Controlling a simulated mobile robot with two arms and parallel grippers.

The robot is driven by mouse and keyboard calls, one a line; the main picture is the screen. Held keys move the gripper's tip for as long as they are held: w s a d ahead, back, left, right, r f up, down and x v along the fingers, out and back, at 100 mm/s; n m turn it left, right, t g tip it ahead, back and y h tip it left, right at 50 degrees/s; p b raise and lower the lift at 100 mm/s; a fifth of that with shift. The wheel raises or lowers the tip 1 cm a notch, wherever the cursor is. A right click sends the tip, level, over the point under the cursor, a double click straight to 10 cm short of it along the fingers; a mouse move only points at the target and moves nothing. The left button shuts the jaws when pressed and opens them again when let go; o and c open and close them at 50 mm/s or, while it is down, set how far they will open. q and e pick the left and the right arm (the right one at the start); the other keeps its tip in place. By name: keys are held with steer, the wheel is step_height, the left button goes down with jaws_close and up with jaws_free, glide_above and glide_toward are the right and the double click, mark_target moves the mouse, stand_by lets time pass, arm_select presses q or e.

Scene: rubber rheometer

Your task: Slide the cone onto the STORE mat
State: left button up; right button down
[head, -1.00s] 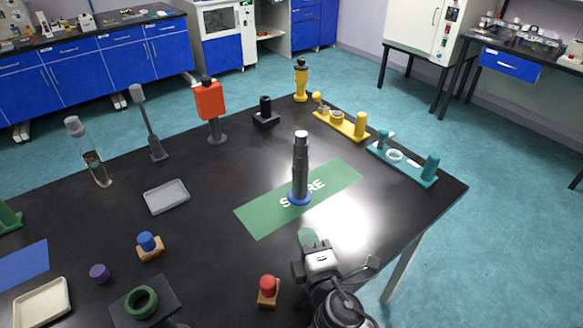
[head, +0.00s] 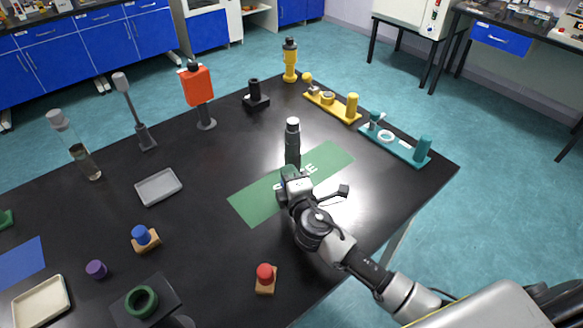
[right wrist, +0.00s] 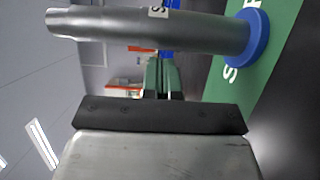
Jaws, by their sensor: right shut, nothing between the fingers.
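The tall dark-grey cone (head: 292,142) stands upright on the green STORE mat (head: 250,205). In the right wrist view the cone (right wrist: 150,30) lies sideways across the top, and its round blue foot (right wrist: 259,40) is on the mat (right wrist: 232,88) by the white letters. My right gripper (head: 287,174) is low over the mat, on the near side of the cone, and hides its foot in the head view. Its green fingers (right wrist: 156,75) are shut and empty, pointing at the cone's side. I cannot tell whether they touch it. My left gripper is not in view.
A red-topped block (head: 265,278) stands near the front edge. Yellow (head: 333,106) and teal (head: 395,146) racks stand along the far right side. A grey tray (head: 158,187), a blue-topped block (head: 144,238) and an orange-headed stand (head: 199,86) are left of the mat.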

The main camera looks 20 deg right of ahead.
mark_target(294, 163)
steer(key=shift+w+d, duration=0.4)
steer(key=shift+d, duration=0.05)
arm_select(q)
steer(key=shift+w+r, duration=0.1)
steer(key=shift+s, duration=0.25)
arm_select(e)
steer(key=shift+w+d, duration=0.55)
steer(key=shift+d, duration=0.05)
steer(key=shift+w+d, duration=0.25)
steer(key=shift+w, duration=0.05)
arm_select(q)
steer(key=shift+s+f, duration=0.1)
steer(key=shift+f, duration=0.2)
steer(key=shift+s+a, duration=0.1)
